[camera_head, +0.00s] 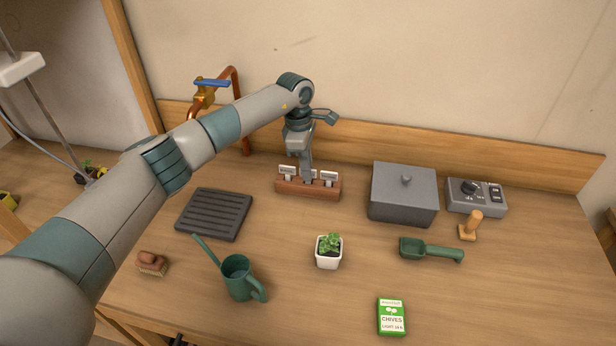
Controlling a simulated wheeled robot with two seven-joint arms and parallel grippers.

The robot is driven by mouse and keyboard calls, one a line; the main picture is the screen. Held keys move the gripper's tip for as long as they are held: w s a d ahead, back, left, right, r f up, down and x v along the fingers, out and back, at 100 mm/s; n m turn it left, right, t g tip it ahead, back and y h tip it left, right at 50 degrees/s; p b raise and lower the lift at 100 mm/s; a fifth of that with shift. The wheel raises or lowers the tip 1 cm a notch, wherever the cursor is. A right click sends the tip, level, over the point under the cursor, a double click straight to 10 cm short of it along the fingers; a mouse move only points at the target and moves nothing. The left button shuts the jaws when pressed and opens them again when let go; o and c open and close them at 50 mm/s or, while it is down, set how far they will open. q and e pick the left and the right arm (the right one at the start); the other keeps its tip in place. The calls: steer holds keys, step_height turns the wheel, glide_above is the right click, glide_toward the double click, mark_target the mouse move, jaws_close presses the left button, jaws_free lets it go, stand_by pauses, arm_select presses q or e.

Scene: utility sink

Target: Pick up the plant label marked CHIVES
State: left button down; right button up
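A reddish-brown wooden block (309,190) holds small white plant labels upright near the back of the table. One label (287,170) stands at the left of the block and another label (330,178) at the right. The writing on them is too small to read. My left gripper (307,179) points down at the middle of the block, between these two labels. A bit of white shows beside its fingers, and the fingers hide most of that spot. I cannot tell whether they are open or shut on a label. My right gripper is not in view.
A green packet (391,317) marked CHIVES lies at the front. A potted plant (329,251), watering can (238,278), scoop (430,250), grey lidded box (403,194), dark ribbed tray (214,214), brush (152,263) and control box (476,197) stand around.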

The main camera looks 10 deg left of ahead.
arm_select(q)
steer(key=shift+r, duration=0.15)
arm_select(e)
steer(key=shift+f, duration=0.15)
